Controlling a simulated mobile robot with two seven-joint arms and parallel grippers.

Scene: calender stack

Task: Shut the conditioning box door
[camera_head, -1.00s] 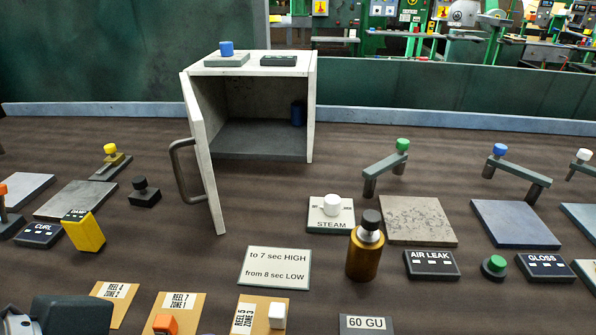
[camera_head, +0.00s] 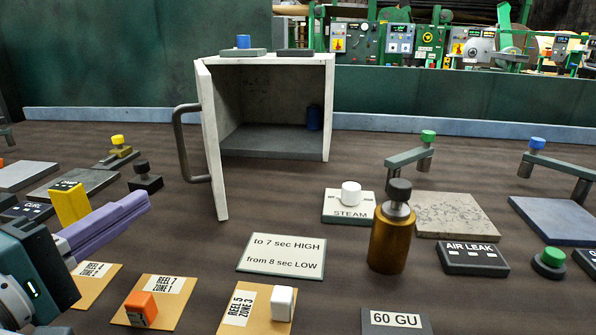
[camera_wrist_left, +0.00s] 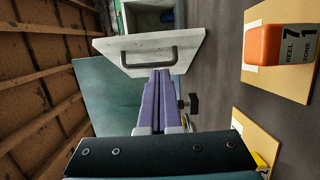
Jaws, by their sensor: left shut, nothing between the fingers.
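The conditioning box (camera_head: 275,62) is a pale open-fronted box at the back of the table. Its door (camera_head: 211,150) stands wide open on the left side, with a grey bar handle (camera_head: 181,150) on its outer face. A dark blue cylinder (camera_head: 314,117) sits inside at the right. My left gripper (camera_head: 145,203) comes in from the lower left, its purple fingers shut and empty, in front of and left of the door. In the left wrist view the fingers (camera_wrist_left: 158,78) point at the door (camera_wrist_left: 150,48) and its handle (camera_wrist_left: 148,55). My right gripper is not in view.
A brown bottle (camera_head: 391,238) with a black cap stands right of the instruction card (camera_head: 282,254). The STEAM block (camera_head: 348,205) is behind it. A yellow block (camera_head: 70,203) is beside my left fingers. Reel cards with orange (camera_head: 141,308) and white (camera_head: 283,303) blocks lie in front.

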